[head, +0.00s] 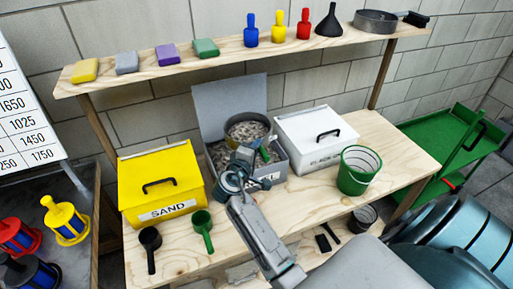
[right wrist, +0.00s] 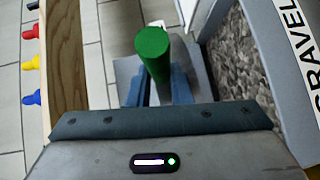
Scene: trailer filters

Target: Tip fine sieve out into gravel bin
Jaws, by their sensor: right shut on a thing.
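The fine sieve (head: 247,118), a round dark-rimmed pan with grey gravel in it, is over the open gravel bin (head: 216,168). It looks about level. My right gripper (head: 262,158) is shut on its green handle, which stands between the fingers in the right wrist view (right wrist: 153,55). The pan is not clearly visible in that view. The gravel bin is a grey box with its lid (head: 229,100) raised at the back and gravel inside; its gravel also shows in the right wrist view (right wrist: 252,60). My left gripper is not in view.
A yellow sand bin (head: 160,185) stands left of the gravel bin and a white lidded bin (head: 315,135) right of it. A green bucket (head: 357,172) and two scoops, black (head: 150,240) and green (head: 202,225), are on the bench. A shelf (head: 240,48) with several items runs above.

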